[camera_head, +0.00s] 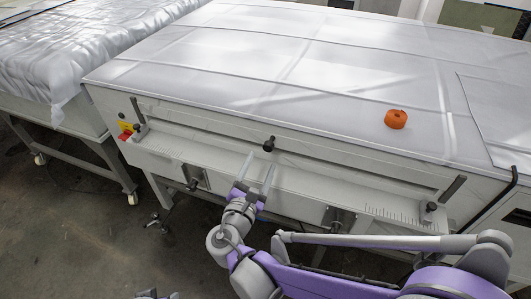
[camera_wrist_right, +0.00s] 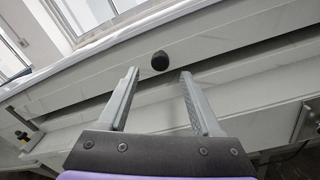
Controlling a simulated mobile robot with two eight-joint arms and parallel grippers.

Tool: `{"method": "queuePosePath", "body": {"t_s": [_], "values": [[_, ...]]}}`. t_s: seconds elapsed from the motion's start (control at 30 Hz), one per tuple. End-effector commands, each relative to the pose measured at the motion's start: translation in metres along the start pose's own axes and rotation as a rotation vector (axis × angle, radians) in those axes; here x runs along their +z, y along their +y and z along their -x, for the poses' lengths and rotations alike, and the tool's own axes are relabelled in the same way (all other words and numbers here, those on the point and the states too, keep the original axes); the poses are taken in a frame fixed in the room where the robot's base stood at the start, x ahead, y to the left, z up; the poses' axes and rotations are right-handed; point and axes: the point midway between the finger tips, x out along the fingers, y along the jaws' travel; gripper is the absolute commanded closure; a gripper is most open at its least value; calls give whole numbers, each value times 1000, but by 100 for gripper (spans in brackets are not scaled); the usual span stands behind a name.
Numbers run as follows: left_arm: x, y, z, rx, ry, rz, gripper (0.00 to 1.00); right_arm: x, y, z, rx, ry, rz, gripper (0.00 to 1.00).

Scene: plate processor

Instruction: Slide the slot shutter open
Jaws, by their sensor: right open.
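The slot shutter (camera_head: 335,160) is a long pale strip along the front of the white machine, with a black round knob (camera_head: 269,143) near its middle. A narrow dark gap runs under the strip in the right wrist view. My right gripper (camera_head: 260,168) is open and empty in front of the strip, fingers pointing at the knob. In the right wrist view, the knob (camera_wrist_right: 160,61) shows between and just beyond the fingertips (camera_wrist_right: 159,73), with no contact visible. My left gripper does not show.
An orange round object (camera_head: 396,119) sits on the machine's sheet-covered top (camera_head: 290,60). A ledge with scales and black knobs (camera_head: 430,207) runs below the strip. A yellow-red switch (camera_head: 126,129) is at the left end. A covered table (camera_head: 70,55) stands at left.

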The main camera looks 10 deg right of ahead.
Motion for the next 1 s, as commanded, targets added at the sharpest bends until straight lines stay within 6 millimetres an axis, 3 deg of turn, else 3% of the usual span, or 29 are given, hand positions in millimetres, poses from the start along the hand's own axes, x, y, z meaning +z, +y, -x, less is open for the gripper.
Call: {"method": "queuePosePath", "body": {"t_s": [0.1,0.23,0.8,0.93,1.0], "values": [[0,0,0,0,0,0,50,0,0,19,2,2,0,34],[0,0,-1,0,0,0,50,0,0,30,0,1,0,34],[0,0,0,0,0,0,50,0,-1,32,-2,1,-2,34],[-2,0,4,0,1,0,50,6,-18,26,-59,41,-67,34],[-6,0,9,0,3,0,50,11,-41,21,-139,94,-162,34]]}}
